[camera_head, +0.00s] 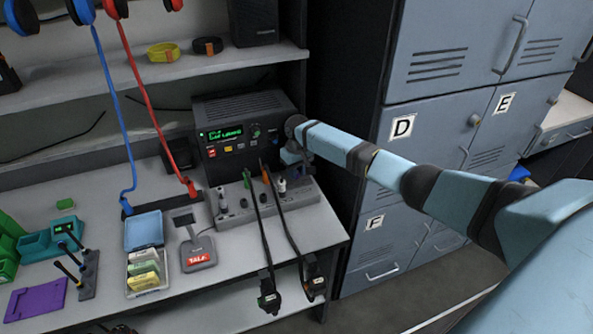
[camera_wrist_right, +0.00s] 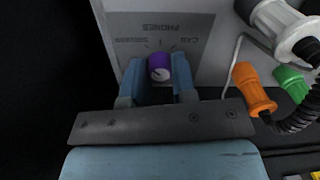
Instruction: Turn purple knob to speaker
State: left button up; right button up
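The purple knob (camera_wrist_right: 159,68) sits on a grey panel (camera_wrist_right: 205,45) in the right wrist view. Upside-down labels surround it: PHONES, CAB, and one on the left that appears to read SPEAKER. Short tick marks lie between the knob and the labels. My right gripper (camera_wrist_right: 159,78) has one blue finger on each side of the knob, and the knob fills the gap between them. In the head view my right gripper (camera_head: 290,152) is at the right side of the black radio (camera_head: 243,130), and the knob is hidden there. My left gripper is not in view.
Orange (camera_wrist_right: 257,92) and green (camera_wrist_right: 291,82) plugs and a grey connector (camera_wrist_right: 284,24) are close to the right of the gripper. A grey box with cables (camera_head: 240,212) stands below the radio. Lockers (camera_head: 430,125) stand to the right, behind my arm.

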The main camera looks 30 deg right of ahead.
aim_at(298, 172)
jog(key=o, duration=0.4)
jog(key=shift+r, duration=0.1)
notch_tip(298, 172, up, 14)
jog(key=shift+d+f, duration=0.2)
jog(key=shift+d, duration=0.05)
jog(key=shift+s+f, duration=0.1)
dwell(0.5)
